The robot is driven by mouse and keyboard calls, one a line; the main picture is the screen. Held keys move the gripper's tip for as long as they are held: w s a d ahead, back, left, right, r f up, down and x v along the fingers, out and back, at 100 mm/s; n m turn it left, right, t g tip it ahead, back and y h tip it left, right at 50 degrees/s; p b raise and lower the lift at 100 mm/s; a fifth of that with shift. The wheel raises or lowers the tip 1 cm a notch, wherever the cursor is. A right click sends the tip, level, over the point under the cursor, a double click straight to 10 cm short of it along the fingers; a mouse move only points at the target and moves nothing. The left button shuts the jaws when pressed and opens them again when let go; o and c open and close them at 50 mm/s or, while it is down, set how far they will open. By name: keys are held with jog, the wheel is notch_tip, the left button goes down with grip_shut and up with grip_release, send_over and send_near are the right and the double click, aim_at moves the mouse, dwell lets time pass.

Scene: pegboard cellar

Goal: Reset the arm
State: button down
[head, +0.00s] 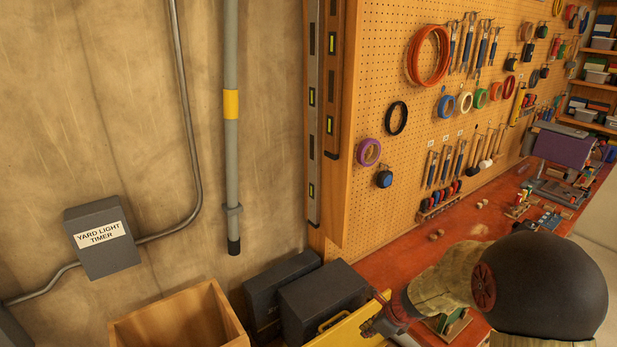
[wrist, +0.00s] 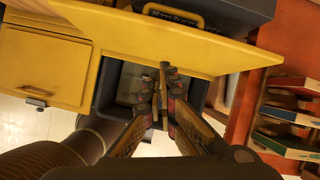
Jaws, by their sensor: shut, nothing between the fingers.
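My gripper (wrist: 166,80) is in the middle of the wrist view, with its fingers together and nothing visible between them. It points at a yellow panel (wrist: 200,45). In the head view my gripper (head: 378,322) is at the bottom, beside the edge of the yellow panel (head: 340,330). My arm comes in from the lower right and hides part of the bench. I cannot tell whether the fingers touch the panel.
A red-topped bench (head: 395,268) runs along the pegboard (head: 385,60), with tools and parts at its far end. Dark cases (head: 322,297) and a wooden box (head: 185,318) stand close by. A grey timer box (head: 103,240) is on the wall. A yellow drawer (wrist: 42,65) shows at left.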

jog(key=s+r+n+h+b, duration=0.1)
jog(key=s+r+n+b, duration=0.2)
jog(key=s+n+b, duration=0.3)
jog(key=s+r+n+t+h+b, duration=0.1)
jog(key=s+r+n+b, duration=0.2)
jog(key=s+n+b, duration=0.3)
jog(key=s+r+n+h+b, duration=0.1)
jog(key=s+r+n+b, duration=0.2)
jog(key=s+n, duration=1.1)
jog(key=s+b, duration=0.1)
jog(key=b, duration=0.2)
jog(key=shift+s+d+r+t, duration=0.25)
jog(key=shift+s+d+t, duration=0.05)
jog(key=shift+s+t, duration=0.1)
